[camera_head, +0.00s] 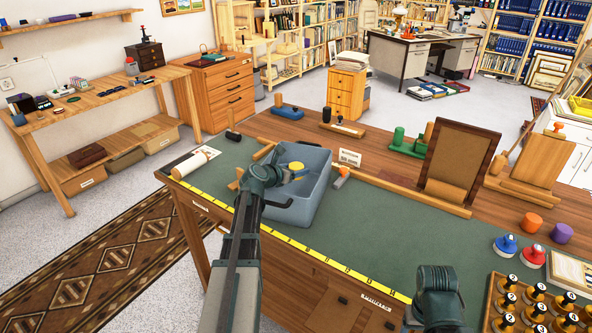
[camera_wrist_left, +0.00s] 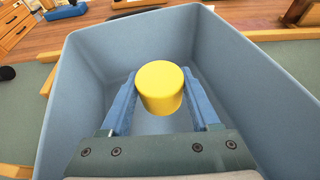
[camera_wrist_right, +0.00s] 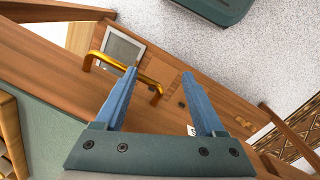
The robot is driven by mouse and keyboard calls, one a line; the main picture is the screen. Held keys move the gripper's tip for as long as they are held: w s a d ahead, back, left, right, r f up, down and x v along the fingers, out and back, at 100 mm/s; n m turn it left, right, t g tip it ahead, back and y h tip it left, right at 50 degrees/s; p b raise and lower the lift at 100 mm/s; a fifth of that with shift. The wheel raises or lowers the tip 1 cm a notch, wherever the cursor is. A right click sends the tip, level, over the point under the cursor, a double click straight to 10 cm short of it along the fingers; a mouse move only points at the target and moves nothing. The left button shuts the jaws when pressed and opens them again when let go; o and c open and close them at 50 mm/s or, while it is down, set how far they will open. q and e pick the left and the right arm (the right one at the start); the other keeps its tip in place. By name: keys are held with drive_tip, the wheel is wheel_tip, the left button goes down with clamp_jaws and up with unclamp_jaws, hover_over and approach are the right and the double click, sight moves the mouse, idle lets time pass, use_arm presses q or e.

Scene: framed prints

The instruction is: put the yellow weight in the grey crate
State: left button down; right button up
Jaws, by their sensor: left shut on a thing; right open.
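The yellow weight (camera_head: 296,166) is a short cylinder, held between the blue fingers of my left gripper (camera_head: 284,176). In the left wrist view the weight (camera_wrist_left: 160,87) sits between the fingertips, over the inside of the grey crate (camera_wrist_left: 225,50). The crate (camera_head: 309,200) stands on the green mat, left of the table's middle; I cannot tell whether the weight touches its floor. My right gripper (camera_wrist_right: 158,85) is open and empty, above the table's front edge near a brass handle (camera_wrist_right: 125,76). In the head view its fingers are hidden.
An orange cylinder (camera_head: 531,223) and a purple cylinder (camera_head: 561,233) stand at the right. A wooden tray (camera_head: 491,300) of numbered pieces is at the front right. A framed board (camera_head: 459,155) stands at the back. The mat's middle (camera_head: 380,225) is clear.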

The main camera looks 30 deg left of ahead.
use_arm(q)
drive_tip(key=shift+c, duration=0.6)
unclamp_jaws()
drive_tip(key=shift+r, duration=0.15)
drive_tip(key=shift+r+p, duration=0.3)
drive_tip(key=shift+p, duration=0.1)
drive_tip(key=shift+r+p, duration=0.5)
drive_tip(key=d+p+v, duration=0.1)
drive_tip(key=p+v, duration=0.3)
drive_tip(key=v, duration=0.7)
drive_tip(key=shift+s+a, duration=0.5)
drive_tip(key=shift+s, duration=0.05)
drive_tip(key=shift+f, duration=0.1)
